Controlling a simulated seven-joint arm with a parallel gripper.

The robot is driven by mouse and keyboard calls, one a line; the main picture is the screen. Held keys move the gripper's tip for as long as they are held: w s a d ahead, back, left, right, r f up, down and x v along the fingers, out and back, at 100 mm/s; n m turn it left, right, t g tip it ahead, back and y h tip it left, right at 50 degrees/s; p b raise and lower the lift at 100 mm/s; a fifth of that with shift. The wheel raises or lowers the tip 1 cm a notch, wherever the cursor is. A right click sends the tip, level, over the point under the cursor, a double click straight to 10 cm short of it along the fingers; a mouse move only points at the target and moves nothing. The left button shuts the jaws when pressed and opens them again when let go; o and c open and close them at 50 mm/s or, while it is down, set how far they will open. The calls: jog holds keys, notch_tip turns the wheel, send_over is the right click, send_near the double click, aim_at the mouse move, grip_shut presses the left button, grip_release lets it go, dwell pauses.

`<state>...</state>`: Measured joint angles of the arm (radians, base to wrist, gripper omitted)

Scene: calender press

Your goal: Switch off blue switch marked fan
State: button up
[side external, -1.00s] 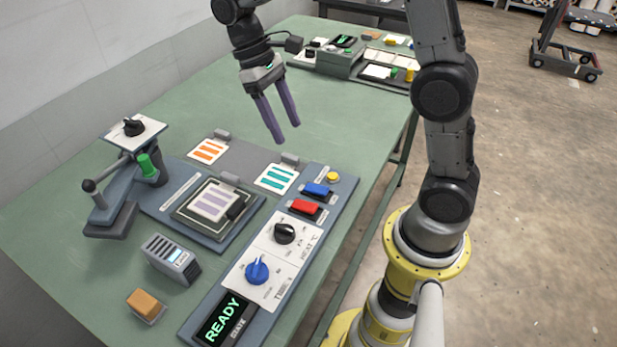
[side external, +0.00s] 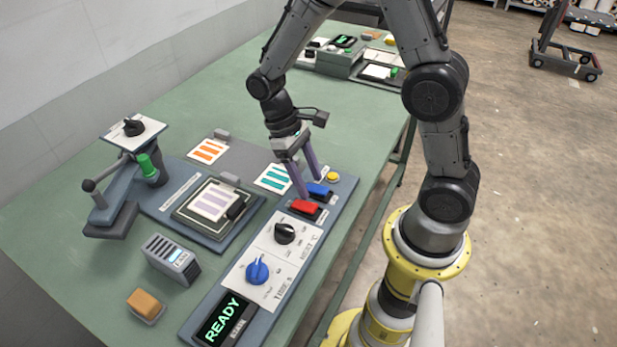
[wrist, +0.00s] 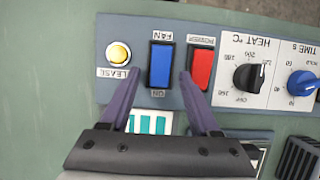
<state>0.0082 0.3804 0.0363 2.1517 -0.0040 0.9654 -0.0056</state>
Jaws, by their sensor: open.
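The blue rocker switch (wrist: 161,64) is marked FAN and ON in the wrist view. It sits between a yellow button and a red switch on the control panel. In the side view the blue switch (side external: 319,190) is partly behind a finger. My gripper (wrist: 158,88) is open and empty, pointing down, with its purple fingertips on either side of the blue switch's lower part. The right finger lies between the blue and red switches. In the side view my gripper (side external: 308,188) is low over the panel; I cannot tell if it touches.
The red POWER switch (wrist: 201,68) and yellow RELEASE button (wrist: 118,53) are close by. The panel also has a black heat knob (side external: 285,233), a blue time knob (side external: 257,271) and a READY display (side external: 224,320). A lever press (side external: 120,190) stands at the left.

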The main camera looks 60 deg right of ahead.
jog(key=shift+s+f, duration=0.1)
grip_shut()
dwell(0.3)
jog(key=shift+s+r+t, duration=0.2)
jog(key=shift+s+t, duration=0.15)
jog(key=shift+t, duration=0.85)
jog(key=shift+s+r+t, duration=0.15)
jog(key=shift+s+t, duration=0.2)
jog(key=shift+t, duration=0.85)
grip_release()
